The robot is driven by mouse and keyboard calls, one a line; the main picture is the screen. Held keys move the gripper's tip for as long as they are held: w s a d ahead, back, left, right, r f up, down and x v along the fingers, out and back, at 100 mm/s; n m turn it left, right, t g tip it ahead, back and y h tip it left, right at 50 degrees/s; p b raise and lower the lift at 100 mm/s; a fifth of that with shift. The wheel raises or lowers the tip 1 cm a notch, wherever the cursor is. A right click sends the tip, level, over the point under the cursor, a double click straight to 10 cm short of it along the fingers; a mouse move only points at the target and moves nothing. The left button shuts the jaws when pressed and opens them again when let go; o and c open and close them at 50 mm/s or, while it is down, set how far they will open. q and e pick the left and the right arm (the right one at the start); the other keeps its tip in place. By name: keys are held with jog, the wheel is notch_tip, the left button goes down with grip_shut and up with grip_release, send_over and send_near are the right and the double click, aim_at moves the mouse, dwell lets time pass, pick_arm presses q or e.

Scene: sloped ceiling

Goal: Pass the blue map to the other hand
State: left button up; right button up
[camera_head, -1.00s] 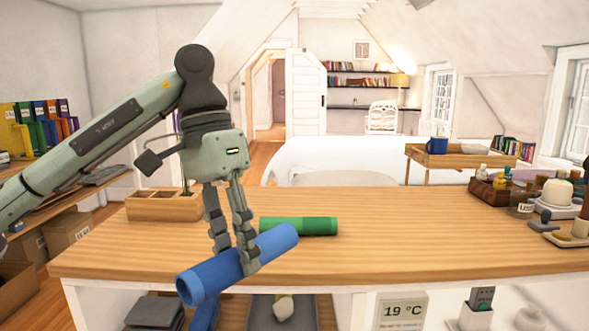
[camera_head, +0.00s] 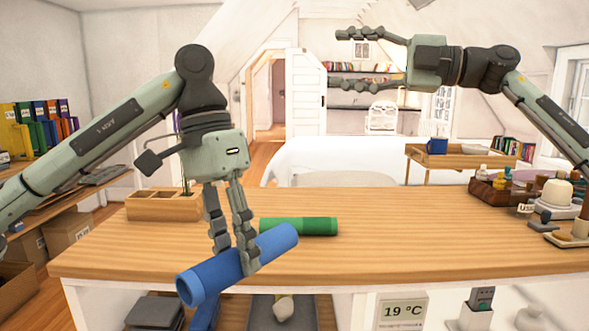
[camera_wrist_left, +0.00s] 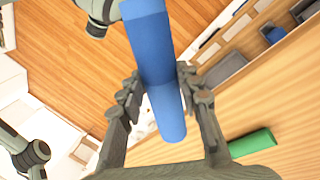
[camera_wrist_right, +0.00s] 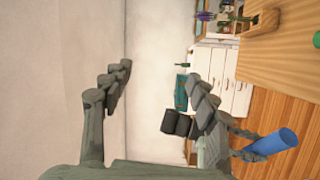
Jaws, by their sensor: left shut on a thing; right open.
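The blue map (camera_head: 213,277) is a rolled tube. My left gripper (camera_head: 233,262) is shut on it around its middle and holds it tilted at the front edge of the wooden counter. In the left wrist view the blue map (camera_wrist_left: 158,60) runs between the fingers of my left gripper (camera_wrist_left: 158,90). My right gripper (camera_head: 372,58) is open and empty, raised high above the counter on the right, its fingers pointing left. In the right wrist view its fingers (camera_wrist_right: 158,82) are spread with nothing between them, and the blue map (camera_wrist_right: 275,142) shows at the lower right.
A green roll (camera_head: 300,226) lies on the counter (camera_head: 420,235) behind the blue map. A wooden organizer (camera_head: 163,206) stands at the left. Bottles and a brown tray (camera_head: 500,190) crowd the right end. The counter's middle right is clear.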

jog(key=s+a+f+n+g+h, duration=0.1)
jog(key=s+a+f+g+h, duration=0.3)
jog(key=a, duration=0.4)
jog(key=m+g+h, duration=0.2)
jog(key=g+h, duration=0.2)
jog(key=h, duration=0.5)
send_near(262, 238)
jog(key=x, duration=1.1)
jog(key=shift+a+f, duration=0.1)
jog(key=shift+f, duration=0.1)
jog(key=shift+c, duration=0.2)
jog(key=c, duration=0.9)
pick_arm(q)
jog(key=o, duration=0.7)
jog(key=shift+c, duration=0.2)
pick_arm(e)
jog(key=shift+c, duration=1.4)
pick_arm(q)
jog(key=o, duration=0.5)
